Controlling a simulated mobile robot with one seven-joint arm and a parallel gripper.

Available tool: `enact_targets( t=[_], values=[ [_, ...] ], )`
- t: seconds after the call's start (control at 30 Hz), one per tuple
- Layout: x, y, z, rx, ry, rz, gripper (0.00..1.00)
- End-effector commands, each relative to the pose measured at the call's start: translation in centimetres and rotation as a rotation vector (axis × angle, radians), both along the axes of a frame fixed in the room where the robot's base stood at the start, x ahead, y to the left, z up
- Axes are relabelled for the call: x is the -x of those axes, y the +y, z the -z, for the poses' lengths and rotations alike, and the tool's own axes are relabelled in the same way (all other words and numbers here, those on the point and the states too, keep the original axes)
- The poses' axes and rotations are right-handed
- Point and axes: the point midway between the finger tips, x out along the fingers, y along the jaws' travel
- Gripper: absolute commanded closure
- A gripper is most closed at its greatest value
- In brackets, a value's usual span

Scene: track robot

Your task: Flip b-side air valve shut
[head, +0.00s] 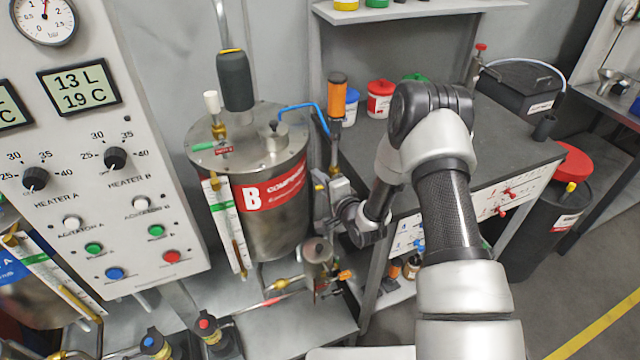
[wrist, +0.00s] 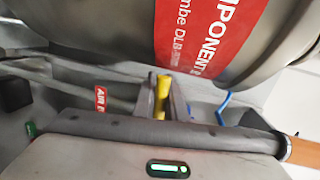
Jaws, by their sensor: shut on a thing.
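The b-side air valve shows as a yellow handle (wrist: 161,88) in the wrist view, beside a red tag (wrist: 101,98) that reads "AIR" and part of a further letter. My gripper (wrist: 163,96) has its two grey fingers on either side of the yellow handle and is shut on it. The valve body is mostly hidden there by my gripper and wrist.
The tank's red label (wrist: 190,45) fills the top of the wrist view, close to my fingers. A grey workbench (head: 480,130) lies to the right. A control panel (head: 100,150) is at left.

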Motion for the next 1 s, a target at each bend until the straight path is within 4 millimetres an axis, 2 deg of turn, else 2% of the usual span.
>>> enact_targets(
  t=[0.63, 0.67, 0.77, 1.0],
  values=[
    [-0.09, 0.04, -0.53, -0.066, 0.023, 0.001, 1.00],
    [-0.09, 0.04, -0.53, -0.066, 0.023, 0.001, 0.87],
    [-0.08, 0.04, -0.52, -0.066, 0.023, 0.001, 0.70],
    [-0.02, 0.04, -0.41, -0.065, 0.025, 0.000, 0.70]
  ],
)
